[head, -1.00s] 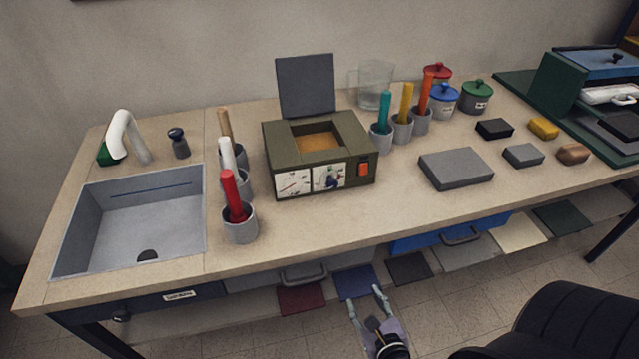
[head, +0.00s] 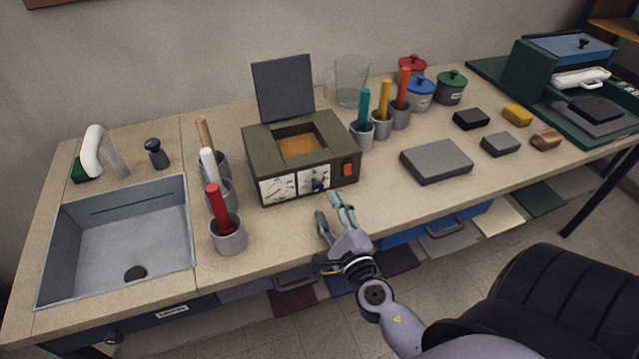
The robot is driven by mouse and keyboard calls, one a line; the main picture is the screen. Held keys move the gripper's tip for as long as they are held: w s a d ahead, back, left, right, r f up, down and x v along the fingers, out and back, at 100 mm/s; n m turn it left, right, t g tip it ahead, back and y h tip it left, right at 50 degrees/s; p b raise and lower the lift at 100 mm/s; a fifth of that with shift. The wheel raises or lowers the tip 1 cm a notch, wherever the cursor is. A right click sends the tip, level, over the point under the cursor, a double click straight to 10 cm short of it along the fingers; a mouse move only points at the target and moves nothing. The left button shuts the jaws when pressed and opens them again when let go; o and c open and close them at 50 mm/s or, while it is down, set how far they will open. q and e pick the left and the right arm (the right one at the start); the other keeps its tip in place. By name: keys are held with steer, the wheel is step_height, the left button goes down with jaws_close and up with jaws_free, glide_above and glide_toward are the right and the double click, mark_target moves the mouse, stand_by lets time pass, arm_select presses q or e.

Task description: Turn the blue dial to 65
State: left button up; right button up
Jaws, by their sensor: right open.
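The blue dial (head: 318,184) is a small knob on the right white panel of an olive box (head: 254,163) with an open lid. The dial's scale is too small to read. A second white panel with a gauge (head: 278,189) sits to its left. My right gripper (head: 332,212) is open and empty, just in front of and below the dial, apart from it. Its fingers point toward the box's front face. My left gripper is not in view.
A red switch (head: 347,168) sits right of the dial. Cups with coloured handles, including a red one (head: 228,235), stand left of the box. A grey block (head: 436,161) lies to the right. The sink (head: 190,225) is at the left.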

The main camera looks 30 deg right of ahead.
mark_target(319, 189)
steer(key=p+x, duration=0.1)
steer(key=x, duration=0.5)
steer(key=shift+w, duration=0.4)
steer(key=shift+c, duration=0.5)
jaws_close()
